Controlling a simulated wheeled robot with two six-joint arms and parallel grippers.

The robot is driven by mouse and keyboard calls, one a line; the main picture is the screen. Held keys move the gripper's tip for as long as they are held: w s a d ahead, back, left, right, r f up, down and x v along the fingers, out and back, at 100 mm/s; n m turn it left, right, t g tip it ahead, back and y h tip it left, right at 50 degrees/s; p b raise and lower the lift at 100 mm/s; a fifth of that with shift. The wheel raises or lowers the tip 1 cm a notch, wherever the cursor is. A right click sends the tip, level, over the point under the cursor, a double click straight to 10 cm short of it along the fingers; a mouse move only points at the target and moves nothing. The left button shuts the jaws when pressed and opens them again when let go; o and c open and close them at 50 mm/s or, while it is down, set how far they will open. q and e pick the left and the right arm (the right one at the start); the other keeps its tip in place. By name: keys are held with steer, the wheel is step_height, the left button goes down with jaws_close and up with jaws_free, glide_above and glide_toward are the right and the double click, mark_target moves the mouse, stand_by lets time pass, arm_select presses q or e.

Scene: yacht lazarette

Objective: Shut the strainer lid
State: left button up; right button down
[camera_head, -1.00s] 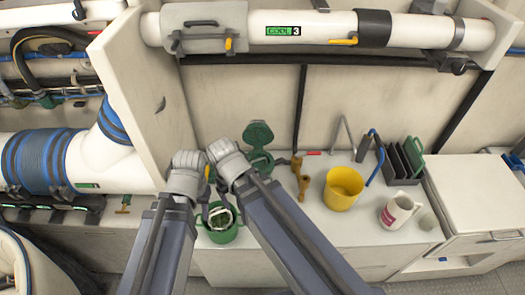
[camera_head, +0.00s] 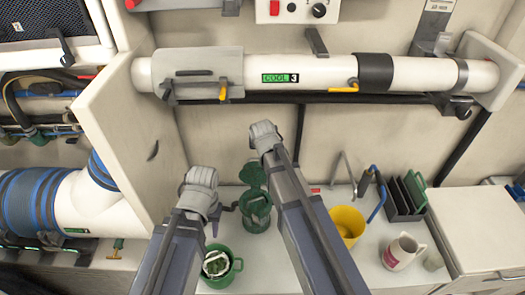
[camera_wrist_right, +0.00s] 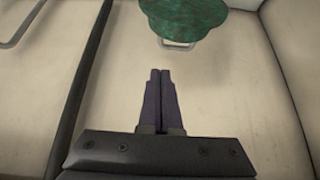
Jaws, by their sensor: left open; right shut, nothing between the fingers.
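The green strainer (camera_head: 257,217) stands on the white counter, in the middle of the head view. Its round green lid (camera_head: 254,175) is open and stands up behind the body; the lid also shows at the top of the right wrist view (camera_wrist_right: 185,20). My right gripper (camera_wrist_right: 160,76) is shut and empty, apart from the lid, with pale wall behind the fingers. In the head view its wrist is above the lid and its fingers are hidden. My left gripper (camera_head: 217,213) is open, left of the strainer and above a green pail; its fingers show only partly.
The green pail (camera_head: 220,268) holds something pale. A white pipe (camera_head: 310,72) crosses the back wall. A pale panel (camera_head: 130,140) stands at the left.

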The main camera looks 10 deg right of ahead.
steer(key=b+x, duration=0.7)
steer(key=x, duration=0.2)
steer(key=shift+f, duration=0.1)
steer(key=shift+s, duration=0.15)
steer(key=shift+s+t+b, duration=0.2)
steer(key=shift+t+b, duration=0.1)
steer(key=shift+s, duration=0.2)
